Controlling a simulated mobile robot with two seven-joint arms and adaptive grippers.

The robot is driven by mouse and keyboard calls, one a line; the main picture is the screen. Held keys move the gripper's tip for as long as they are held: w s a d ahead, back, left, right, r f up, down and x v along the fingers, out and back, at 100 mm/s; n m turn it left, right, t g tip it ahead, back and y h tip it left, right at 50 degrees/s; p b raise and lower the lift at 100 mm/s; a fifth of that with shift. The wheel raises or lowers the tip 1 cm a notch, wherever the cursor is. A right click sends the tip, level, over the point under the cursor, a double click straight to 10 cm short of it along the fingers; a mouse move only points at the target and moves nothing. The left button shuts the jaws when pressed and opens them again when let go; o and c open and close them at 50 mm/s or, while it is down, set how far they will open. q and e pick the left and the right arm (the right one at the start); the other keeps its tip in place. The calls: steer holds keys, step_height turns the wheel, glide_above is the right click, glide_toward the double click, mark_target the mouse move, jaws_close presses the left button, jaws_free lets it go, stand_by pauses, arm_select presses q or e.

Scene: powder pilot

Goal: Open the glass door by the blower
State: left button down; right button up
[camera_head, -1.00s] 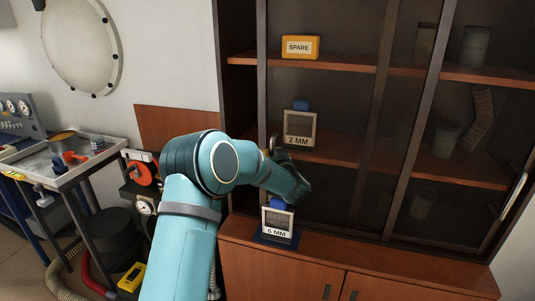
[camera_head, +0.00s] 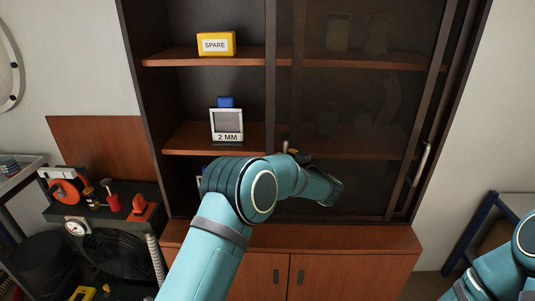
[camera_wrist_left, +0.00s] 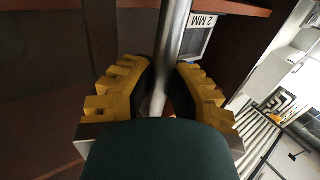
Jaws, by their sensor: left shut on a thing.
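The glass door (camera_head: 345,110) of the dark cabinet stands slid to the right, with the left part of the shelves uncovered. My left gripper (camera_head: 289,152) is at the door's left frame, mostly hidden behind my arm. In the left wrist view its yellow fingers (camera_wrist_left: 163,95) are on both sides of a silver bar handle (camera_wrist_left: 174,38), shut on it. A black round fan-like unit (camera_head: 118,252), perhaps the blower, stands left of the cabinet. My right arm shows at the lower right, its gripper out of frame.
Open shelves hold a yellow SPARE box (camera_head: 216,44) and a 2 MM framed piece (camera_head: 227,138). Another piece below is mostly hidden by my arm. A second handle (camera_head: 422,163) is at the cabinet's right. A bench with red tools (camera_head: 113,203) stands left.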

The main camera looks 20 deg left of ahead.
arm_select(q)
steer(key=shift+d, duration=0.65)
steer(key=shift+d+r, duration=0.1)
steer(key=shift+d, duration=0.05)
steer(key=c, duration=0.9)
jaws_free()
steer(key=shift+w+d, duration=0.2)
steer(key=shift+a, duration=0.15)
steer(key=v, duration=1.2)
